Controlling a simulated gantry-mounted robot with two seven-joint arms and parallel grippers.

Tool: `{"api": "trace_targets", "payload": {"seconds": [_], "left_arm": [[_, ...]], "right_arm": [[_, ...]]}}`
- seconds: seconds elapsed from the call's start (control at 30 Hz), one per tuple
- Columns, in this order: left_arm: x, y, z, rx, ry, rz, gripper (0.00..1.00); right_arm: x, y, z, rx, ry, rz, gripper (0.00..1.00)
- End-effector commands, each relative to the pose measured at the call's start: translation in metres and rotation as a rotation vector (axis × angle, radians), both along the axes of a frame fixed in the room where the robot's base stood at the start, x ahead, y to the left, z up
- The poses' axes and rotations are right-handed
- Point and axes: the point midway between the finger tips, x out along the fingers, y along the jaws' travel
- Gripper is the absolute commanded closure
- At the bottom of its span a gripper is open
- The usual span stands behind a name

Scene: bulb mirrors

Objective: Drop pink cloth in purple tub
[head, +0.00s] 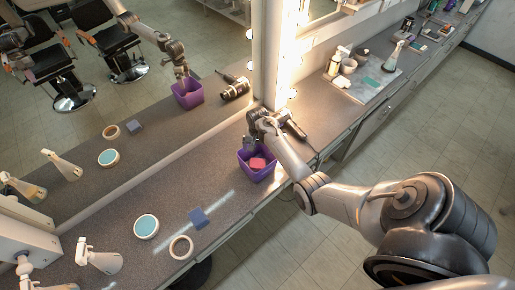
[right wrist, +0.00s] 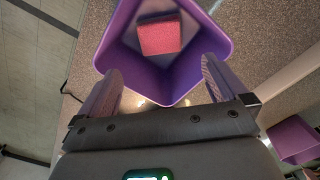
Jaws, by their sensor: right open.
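The purple tub (head: 258,176) stands on the grey counter near the mirror corner. It also shows in the right wrist view (right wrist: 125,60), tilted by the camera angle. The pink cloth (head: 257,163) is a small block-like piece within the tub's walls, apart from the fingers; it also shows in the right wrist view (right wrist: 159,38). I cannot tell whether it touches the tub floor. My right gripper (head: 250,145) is over the tub's back side, its fingers spread and empty in the right wrist view (right wrist: 160,85). My left gripper is not in view.
A blue cloth (head: 198,217), a teal-topped round container (head: 146,227) and a cream ring (head: 181,247) lie to the left. A white spray bottle (head: 98,257) stands farther left. A dark hair dryer (head: 295,130) lies behind my right arm. The mirror repeats these things.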

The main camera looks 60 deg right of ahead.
Motion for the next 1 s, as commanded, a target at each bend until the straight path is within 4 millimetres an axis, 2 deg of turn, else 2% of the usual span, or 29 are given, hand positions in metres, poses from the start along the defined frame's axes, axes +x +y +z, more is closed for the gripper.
{"api": "trace_targets", "payload": {"seconds": [0.4, 0.6, 0.77, 1.0], "left_arm": [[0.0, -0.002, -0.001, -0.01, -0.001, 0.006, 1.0], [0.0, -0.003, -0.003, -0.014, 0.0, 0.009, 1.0], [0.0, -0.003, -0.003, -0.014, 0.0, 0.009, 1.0], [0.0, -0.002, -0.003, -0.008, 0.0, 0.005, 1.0]], "right_arm": [[0.001, 0.0, 0.066, -0.002, -0.003, 0.0, 0.0], [0.0, 0.0, 0.09, 0.0, -0.001, -0.001, 0.0], [0.0, 0.0, 0.1, 0.0, -0.001, -0.001, 0.0], [0.0, 0.0, 0.102, 0.0, 0.0, -0.001, 0.0]]}}
